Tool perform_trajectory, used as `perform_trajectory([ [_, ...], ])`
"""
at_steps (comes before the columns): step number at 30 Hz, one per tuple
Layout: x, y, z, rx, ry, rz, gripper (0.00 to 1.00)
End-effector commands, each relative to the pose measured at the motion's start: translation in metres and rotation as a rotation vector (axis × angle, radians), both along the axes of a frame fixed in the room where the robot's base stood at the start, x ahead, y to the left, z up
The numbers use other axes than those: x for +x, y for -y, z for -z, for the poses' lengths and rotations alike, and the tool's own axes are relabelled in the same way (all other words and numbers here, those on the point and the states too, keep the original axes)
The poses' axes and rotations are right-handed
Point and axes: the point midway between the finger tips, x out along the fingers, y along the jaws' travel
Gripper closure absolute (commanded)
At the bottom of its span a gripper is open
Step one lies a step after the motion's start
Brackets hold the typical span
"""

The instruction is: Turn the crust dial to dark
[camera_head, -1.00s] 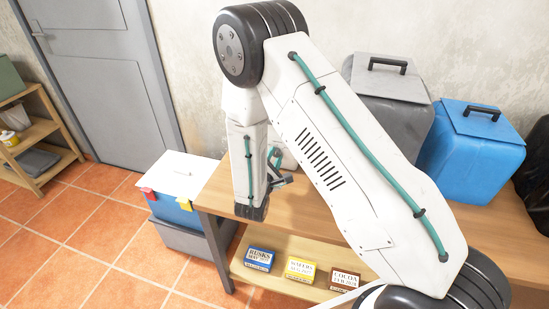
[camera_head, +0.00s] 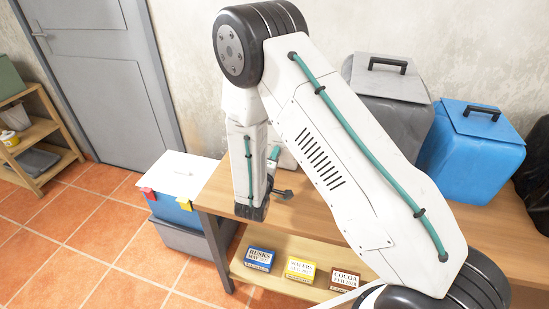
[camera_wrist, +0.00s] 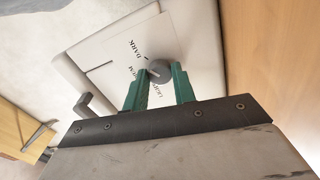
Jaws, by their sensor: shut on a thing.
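The crust dial (camera_wrist: 159,69) is a round dark grey knob on a white panel (camera_wrist: 185,38) in the wrist view. The printed words DARK, MEDIUM and LIGHT run along its left and lower-left side; the lower ones are partly covered by a finger. A thin tick lies between the knob and DARK. I cannot tell for sure which word the knob's mark points at. My gripper (camera_wrist: 159,84) has its green fingers shut on the knob's sides. In the head view my arm hides most of the pale appliance (camera_head: 286,160) and the dial.
A grey bent handle (camera_wrist: 95,105) sticks out left of the panel. A grey bin (camera_head: 390,110) and a blue bin (camera_head: 475,150) stand right on the wooden table (camera_head: 320,212). Several small boxes, including a blue one (camera_head: 259,259), lie on the shelf below.

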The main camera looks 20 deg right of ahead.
Motion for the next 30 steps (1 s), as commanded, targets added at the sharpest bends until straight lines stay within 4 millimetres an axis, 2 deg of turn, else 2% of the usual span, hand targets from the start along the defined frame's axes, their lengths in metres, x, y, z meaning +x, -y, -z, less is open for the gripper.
perform_trajectory([
  [9, -0.0022, 0.0005, 0.0022, 0.08, 0.052, 0.001, 0.96],
  [24, -0.0023, 0.0007, 0.0026, 0.092, 0.059, 0.002, 0.96],
  [25, -0.0023, 0.0007, 0.0026, 0.092, 0.059, 0.002, 0.65],
  [26, -0.0022, 0.0006, 0.0025, 0.092, 0.059, 0.001, 0.57],
  [27, -0.0019, 0.0006, 0.0023, 0.092, 0.06, 0.001, 0.52],
  [30, -0.0015, 0.0008, 0.0018, 0.092, 0.062, 0.001, 0.52],
])
